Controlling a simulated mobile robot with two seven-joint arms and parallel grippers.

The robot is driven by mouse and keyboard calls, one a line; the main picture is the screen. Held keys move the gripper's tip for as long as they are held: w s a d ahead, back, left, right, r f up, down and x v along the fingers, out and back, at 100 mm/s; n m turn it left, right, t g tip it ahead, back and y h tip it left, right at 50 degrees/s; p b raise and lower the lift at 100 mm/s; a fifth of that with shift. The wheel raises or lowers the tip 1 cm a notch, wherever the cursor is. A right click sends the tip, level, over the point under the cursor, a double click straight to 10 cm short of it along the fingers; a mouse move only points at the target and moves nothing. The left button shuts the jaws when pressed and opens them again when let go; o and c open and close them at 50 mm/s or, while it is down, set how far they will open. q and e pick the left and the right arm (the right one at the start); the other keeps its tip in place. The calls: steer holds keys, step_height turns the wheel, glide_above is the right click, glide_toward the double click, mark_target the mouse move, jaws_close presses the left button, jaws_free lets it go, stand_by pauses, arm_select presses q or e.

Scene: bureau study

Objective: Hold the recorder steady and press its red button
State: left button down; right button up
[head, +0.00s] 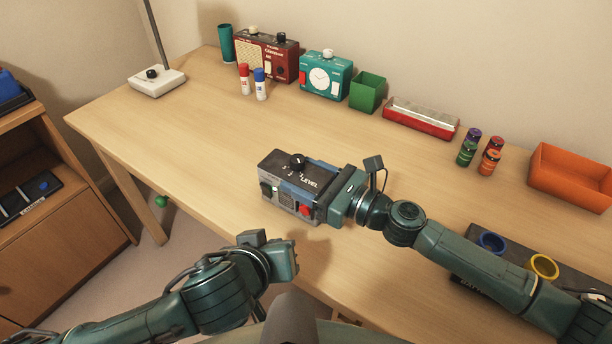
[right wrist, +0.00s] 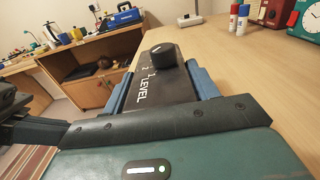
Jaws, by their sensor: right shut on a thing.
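The recorder (head: 280,166) is a grey box with a black top marked LEVEL and a black knob (head: 297,161). It is at the near middle of the desk in the head view. Its red button (head: 305,210) is on the front face, close to my right gripper. My right gripper (head: 312,188) is shut on the recorder from the right, its blue fingers along the two sides. The right wrist view shows the recorder top (right wrist: 165,85) between the fingers. My left gripper (head: 283,256) is in front of the desk edge, apart from the recorder; its jaw opening is unclear.
Along the back of the desk (head: 200,130) stand a red radio (head: 266,58), a teal clock (head: 325,76), a green box (head: 367,92) and a red tray (head: 420,120). An orange bin (head: 570,178) is at the right. The desk left of the recorder is clear.

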steer(key=o, duration=1.3)
